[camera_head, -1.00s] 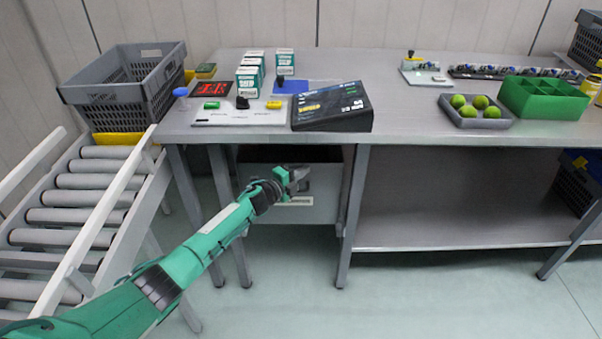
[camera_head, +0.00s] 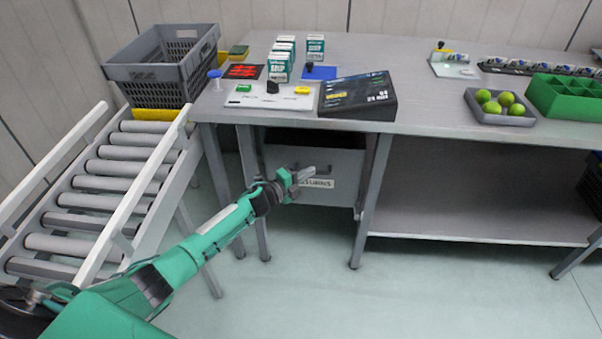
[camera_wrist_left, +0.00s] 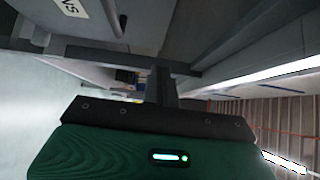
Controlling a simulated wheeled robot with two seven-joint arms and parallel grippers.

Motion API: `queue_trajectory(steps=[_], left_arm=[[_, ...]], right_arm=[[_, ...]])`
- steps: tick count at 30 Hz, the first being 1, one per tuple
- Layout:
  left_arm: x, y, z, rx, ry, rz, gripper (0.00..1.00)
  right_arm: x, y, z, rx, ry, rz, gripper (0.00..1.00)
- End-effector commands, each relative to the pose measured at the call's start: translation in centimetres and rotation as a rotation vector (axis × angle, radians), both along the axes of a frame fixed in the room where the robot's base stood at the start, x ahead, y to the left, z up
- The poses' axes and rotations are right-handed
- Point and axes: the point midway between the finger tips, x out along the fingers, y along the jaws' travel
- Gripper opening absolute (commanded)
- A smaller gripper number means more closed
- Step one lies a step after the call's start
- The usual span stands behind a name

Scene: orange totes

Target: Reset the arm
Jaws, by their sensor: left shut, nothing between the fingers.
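My left arm reaches in from the lower left of the head view. Its gripper (camera_head: 304,176) is shut and empty, in front of the workbench (camera_head: 420,60) and below the tabletop. It is close to the front of a grey drawer box with a white label (camera_head: 316,184) under the bench; I cannot tell whether they touch. The left wrist view shows my green wrist housing (camera_wrist_left: 150,155) and part of a label (camera_wrist_left: 70,8) at the top left. My right gripper is in neither view.
A roller conveyor (camera_head: 110,180) with white rails stands at left, a grey crate (camera_head: 160,70) at its far end. The bench holds boxes (camera_head: 278,66), a black case (camera_head: 357,98), a tray of green balls (camera_head: 500,108) and a green divided box (camera_head: 566,97). Open floor lies in front.

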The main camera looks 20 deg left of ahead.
Motion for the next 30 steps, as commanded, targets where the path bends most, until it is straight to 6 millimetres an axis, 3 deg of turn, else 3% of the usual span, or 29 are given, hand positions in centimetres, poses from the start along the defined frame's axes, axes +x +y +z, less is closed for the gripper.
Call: queue_trajectory(steps=[9, 17, 23, 26, 30], left_arm=[[-2.2, 1.2, 0.0, 0.000, 0.000, -0.001, 0.00], [-3.4, 0.4, -1.4, -0.062, 0.054, 0.053, 0.00], [-8.2, -1.2, -5.8, -0.281, 0.275, 0.265, 0.00], [-11.9, -1.7, -8.3, -0.406, 0.418, 0.395, 0.00], [-18.3, -2.4, -11.9, -0.574, 0.644, 0.588, 0.00]], right_arm=[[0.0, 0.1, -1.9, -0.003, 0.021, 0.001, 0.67], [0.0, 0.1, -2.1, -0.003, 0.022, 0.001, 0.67], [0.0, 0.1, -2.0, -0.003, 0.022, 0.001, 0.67], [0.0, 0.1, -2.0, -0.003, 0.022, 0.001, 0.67], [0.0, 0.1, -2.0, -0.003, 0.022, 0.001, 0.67]])
